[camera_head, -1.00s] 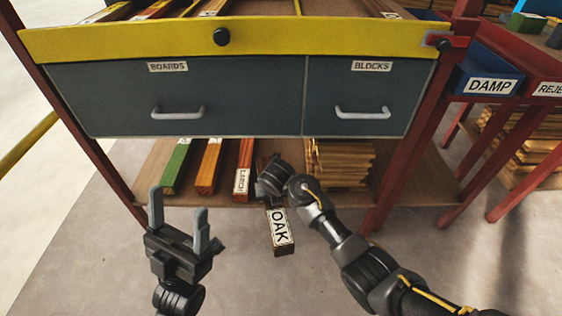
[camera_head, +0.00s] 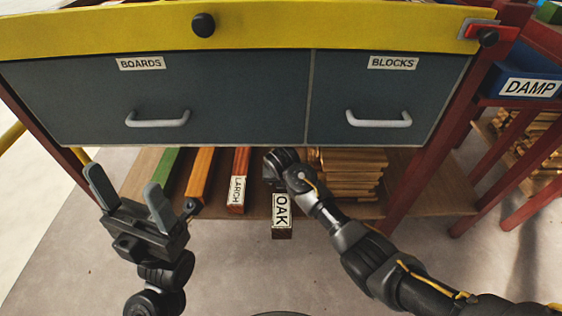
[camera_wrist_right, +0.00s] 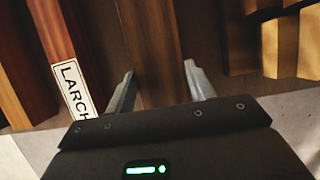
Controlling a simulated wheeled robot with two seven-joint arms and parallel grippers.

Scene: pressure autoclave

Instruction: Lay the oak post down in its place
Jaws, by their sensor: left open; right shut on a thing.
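The oak post (camera_head: 282,232) is dark brown, with a white OAK label on its near end. In the head view that end juts out past the front edge of the lower shelf (camera_head: 359,210), and the rest runs back under the drawers. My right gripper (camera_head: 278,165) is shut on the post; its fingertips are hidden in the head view. In the right wrist view the post (camera_wrist_right: 150,45) runs between the two fingers (camera_wrist_right: 160,85). I cannot tell whether the post touches the shelf. My left gripper (camera_head: 123,182) is open and empty, left of the post.
On the shelf, left of the oak post, lie a larch post (camera_head: 239,180), an orange post (camera_head: 199,178) and a green post (camera_head: 165,170). A wood stack (camera_head: 350,172) is to the right. The drawer front (camera_head: 220,98) overhangs the shelf.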

